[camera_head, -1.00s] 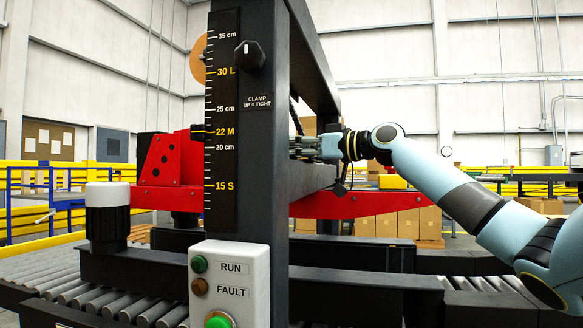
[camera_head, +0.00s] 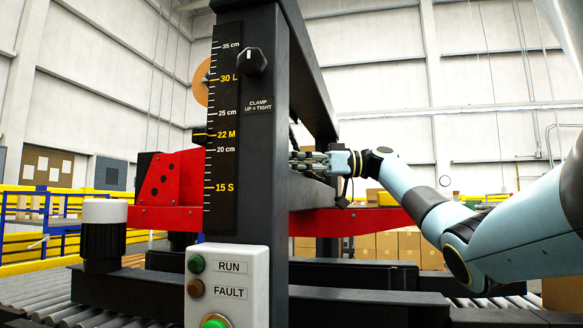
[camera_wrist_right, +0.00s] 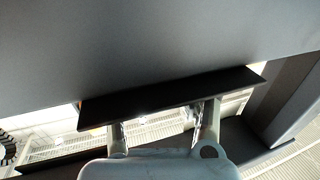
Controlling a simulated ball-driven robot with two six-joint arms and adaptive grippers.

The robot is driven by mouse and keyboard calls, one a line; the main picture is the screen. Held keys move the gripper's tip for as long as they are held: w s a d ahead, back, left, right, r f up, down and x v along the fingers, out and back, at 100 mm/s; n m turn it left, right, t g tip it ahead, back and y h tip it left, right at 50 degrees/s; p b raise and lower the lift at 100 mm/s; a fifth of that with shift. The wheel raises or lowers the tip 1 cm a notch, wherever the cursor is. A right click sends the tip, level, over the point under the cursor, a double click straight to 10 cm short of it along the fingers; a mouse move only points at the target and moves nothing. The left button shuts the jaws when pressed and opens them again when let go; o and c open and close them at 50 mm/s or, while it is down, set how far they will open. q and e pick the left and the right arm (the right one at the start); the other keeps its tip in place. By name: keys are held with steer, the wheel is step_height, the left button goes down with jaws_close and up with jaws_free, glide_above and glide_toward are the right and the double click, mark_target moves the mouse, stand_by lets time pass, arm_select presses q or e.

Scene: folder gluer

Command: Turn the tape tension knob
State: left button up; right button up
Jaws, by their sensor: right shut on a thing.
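A black knob (camera_head: 250,60) with a white mark sits high on the dark post, above a label reading "CLAMP UP = TIGHT". No label in view names a tape tension knob. My right gripper (camera_head: 312,159) reaches in from the right beside the post, well below this knob. In the right wrist view, the two fingers (camera_wrist_right: 163,128) run up to a long dark bar (camera_wrist_right: 170,95) under a broad grey surface. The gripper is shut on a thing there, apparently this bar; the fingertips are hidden. My left gripper is not in view.
The dark post (camera_head: 262,200) carries a scale (camera_head: 222,120) and a control box (camera_head: 228,285) with buttons. A red bar (camera_head: 170,219) crosses behind it. A white-and-black cylinder (camera_head: 104,230) stands left, above rollers (camera_head: 60,315). An orange roll (camera_head: 201,85) shows behind the post.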

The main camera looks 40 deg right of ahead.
steer(key=shift+n+g+y, duration=0.5)
steer(key=shift+n+g, duration=0.1)
steer(key=shift+g, duration=0.2)
steer(key=o, duration=1.1)
steer(key=shift+d+f, duration=0.1)
steer(key=shift+d, duration=0.1)
steer(key=shift+c, duration=0.2)
steer(key=shift+o, duration=0.8)
steer(key=shift+a, duration=0.1)
steer(key=v, duration=1.2)
